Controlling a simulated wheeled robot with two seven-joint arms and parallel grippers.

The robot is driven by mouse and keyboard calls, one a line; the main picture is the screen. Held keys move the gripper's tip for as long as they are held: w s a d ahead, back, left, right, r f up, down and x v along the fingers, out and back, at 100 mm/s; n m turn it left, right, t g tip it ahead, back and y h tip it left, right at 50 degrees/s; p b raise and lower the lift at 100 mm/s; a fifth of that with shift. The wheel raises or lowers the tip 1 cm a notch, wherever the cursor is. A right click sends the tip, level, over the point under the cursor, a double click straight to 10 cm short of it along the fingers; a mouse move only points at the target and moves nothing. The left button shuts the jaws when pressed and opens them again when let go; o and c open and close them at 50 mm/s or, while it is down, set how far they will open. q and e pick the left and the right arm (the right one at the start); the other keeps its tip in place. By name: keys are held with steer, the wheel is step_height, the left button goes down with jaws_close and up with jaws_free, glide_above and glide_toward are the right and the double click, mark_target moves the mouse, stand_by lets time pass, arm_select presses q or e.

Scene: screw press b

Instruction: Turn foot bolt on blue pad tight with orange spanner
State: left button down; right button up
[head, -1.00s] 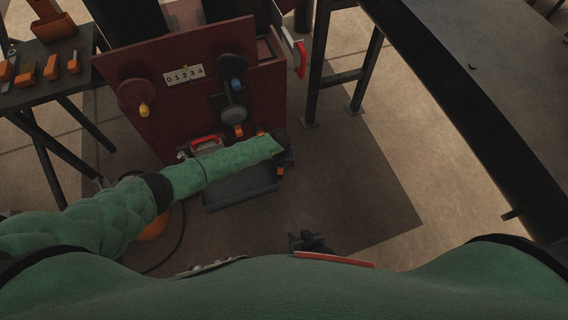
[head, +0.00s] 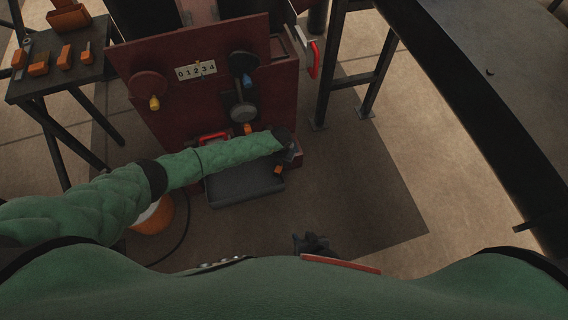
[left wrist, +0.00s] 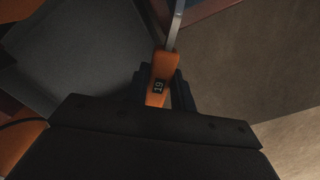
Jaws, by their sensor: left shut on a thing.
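My left gripper (head: 284,160) is low at the front right of the dark red press. In the left wrist view its fingers (left wrist: 161,90) are shut on the orange handle of the spanner (left wrist: 160,72), marked 19. The spanner's grey metal shank runs up out of the picture, so its jaw end is not seen. In the head view a bit of orange, likely the spanner handle (head: 278,170), shows beside the gripper. I cannot make out the foot bolt or the blue pad. My right gripper (head: 313,243) is low in front of my body, apart from the press; its finger opening is unclear.
The press (head: 130,60) carries knobs and a counter plate (head: 196,70). A dark grey tray (head: 245,188) lies at its foot, under my left forearm. A tool table (head: 60,85) stands left, a dark bench (head: 470,60) right. Open floor (head: 365,190) lies between press and bench.

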arm_select(q)
steer(key=shift+w+a+m, duration=0.1)
steer(key=shift+a+m, duration=0.4)
steer(key=shift+m, duration=0.1)
steer(key=shift+w+a+m+b, duration=0.5)
steer(key=shift+a+m+b, duration=0.15)
steer(key=shift+m, duration=0.2)
steer(key=shift+w+a+m+b, duration=0.45)
steer(key=shift+a+m+b, duration=0.1)
steer(key=shift+a+m, duration=0.25)
steer(key=shift+w, duration=0.1)
